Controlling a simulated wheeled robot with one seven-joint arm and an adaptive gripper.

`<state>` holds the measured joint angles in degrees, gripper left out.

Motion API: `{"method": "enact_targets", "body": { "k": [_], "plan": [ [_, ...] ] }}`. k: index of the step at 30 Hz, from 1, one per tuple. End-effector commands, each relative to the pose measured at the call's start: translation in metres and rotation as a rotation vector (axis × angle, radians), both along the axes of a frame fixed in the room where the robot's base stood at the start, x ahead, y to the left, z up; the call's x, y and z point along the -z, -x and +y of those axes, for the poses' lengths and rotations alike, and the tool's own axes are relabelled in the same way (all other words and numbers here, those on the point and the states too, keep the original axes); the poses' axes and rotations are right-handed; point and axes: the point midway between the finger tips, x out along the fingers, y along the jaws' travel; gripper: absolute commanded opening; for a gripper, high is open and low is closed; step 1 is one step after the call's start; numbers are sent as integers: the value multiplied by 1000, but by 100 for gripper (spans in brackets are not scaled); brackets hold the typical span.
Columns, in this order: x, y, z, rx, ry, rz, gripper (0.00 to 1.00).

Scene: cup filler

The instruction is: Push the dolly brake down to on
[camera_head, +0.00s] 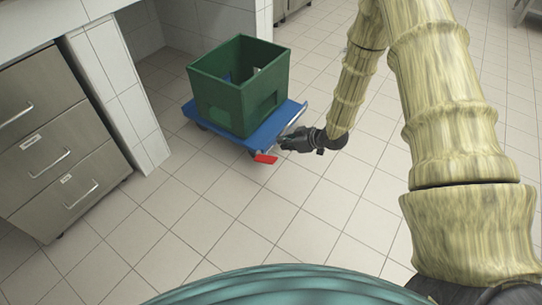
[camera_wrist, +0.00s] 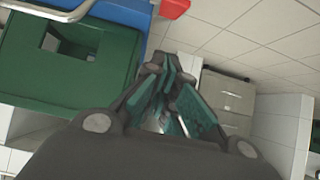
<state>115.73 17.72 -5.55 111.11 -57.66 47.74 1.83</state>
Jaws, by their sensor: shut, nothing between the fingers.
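The dolly is a blue platform (camera_head: 274,128) on the tiled floor, and its blue edge also shows in the wrist view (camera_wrist: 122,12). Its brake is a red pedal (camera_head: 265,158) at the dolly's near corner; it also shows at the top of the wrist view (camera_wrist: 174,8). I cannot tell the pedal's exact tilt. My gripper (camera_head: 280,144) is shut and empty, beside the dolly's right edge, just above and to the right of the red pedal. It also shows in the wrist view (camera_wrist: 168,66). A gap to the pedal shows there.
A green crate (camera_head: 238,112) stands on the dolly. A pale metal bar (camera_head: 294,119) runs along the dolly's right edge. A drawer cabinet (camera_head: 50,140) and a white tiled pillar (camera_head: 118,92) stand at left. The floor in front of the dolly is clear.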

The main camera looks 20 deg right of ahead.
Motion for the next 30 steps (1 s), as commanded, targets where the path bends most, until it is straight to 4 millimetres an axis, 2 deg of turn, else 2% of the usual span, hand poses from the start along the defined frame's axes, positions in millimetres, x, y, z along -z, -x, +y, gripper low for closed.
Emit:
{"method": "enact_targets", "body": {
  "k": [11,29,30],
  "plan": [
    [7,-5,4,0,1,1,0],
    [68,-63,50,0,1,1,0],
    [74,-60,46,3,0,3,0]
  ]
}}
